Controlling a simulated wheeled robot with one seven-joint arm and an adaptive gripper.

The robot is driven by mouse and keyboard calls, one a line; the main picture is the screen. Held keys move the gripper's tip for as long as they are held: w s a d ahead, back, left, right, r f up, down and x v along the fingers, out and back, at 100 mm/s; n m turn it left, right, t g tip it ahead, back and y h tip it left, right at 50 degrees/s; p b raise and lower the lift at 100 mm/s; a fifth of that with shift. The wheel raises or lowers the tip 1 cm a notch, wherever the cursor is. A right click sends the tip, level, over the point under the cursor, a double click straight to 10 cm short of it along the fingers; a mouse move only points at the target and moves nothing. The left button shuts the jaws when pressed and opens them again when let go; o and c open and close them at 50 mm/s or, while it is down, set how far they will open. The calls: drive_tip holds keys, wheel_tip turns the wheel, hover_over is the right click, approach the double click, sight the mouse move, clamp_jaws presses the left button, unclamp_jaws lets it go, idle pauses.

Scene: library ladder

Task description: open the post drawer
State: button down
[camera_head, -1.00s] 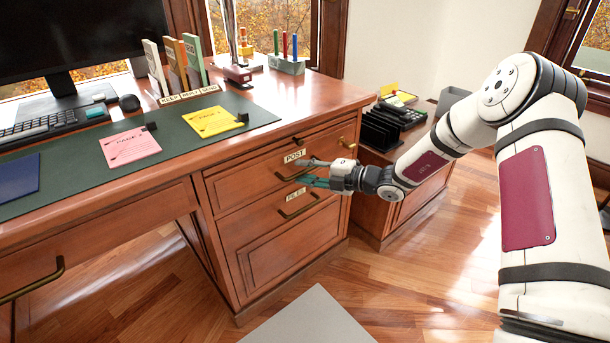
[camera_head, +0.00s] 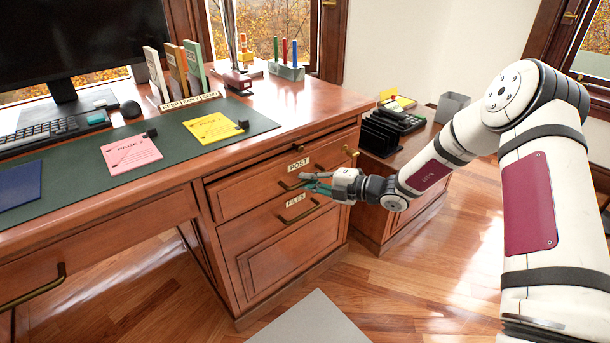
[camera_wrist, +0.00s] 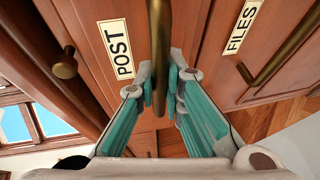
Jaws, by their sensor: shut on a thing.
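The post drawer (camera_head: 240,194) is the upper wooden drawer of the desk's right pedestal, with a POST label (camera_head: 298,165) and a brass bar handle (camera_head: 287,186). Its front stands a little out from the desk, with a narrow dark gap along its top. My gripper (camera_head: 314,183) is at the right part of this handle. In the wrist view, the teal fingers of my gripper (camera_wrist: 163,90) are closed on either side of the vertical-looking brass handle (camera_wrist: 159,35), beside the POST label (camera_wrist: 115,48). The fingers hide part of the handle.
The files drawer (camera_head: 265,250) is shut below, its brass handle (camera_head: 300,211) close under my gripper. A low cabinet with a black file rack (camera_head: 383,133) stands right of the desk. The floor in front is open, with a grey mat (camera_head: 312,322).

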drive_tip(key=s+d+p, duration=0.6)
drive_tip(key=s+d, duration=0.2)
drive_tip(key=s, duration=0.4)
drive_tip(key=s+d+p, duration=0.7)
drive_tip(key=s+d, duration=0.2)
drive_tip(key=s, duration=0.3)
drive_tip(key=shift+d+r, duration=0.2)
drive_tip(key=shift+d, duration=0.05)
drive_tip(key=c, duration=1.7)
unclamp_jaws()
drive_tip(key=shift+o, duration=0.2)
drive_tip(key=shift+f, duration=0.1)
drive_tip(key=v, duration=1.2)
drive_tip(key=shift+s, duration=0.1)
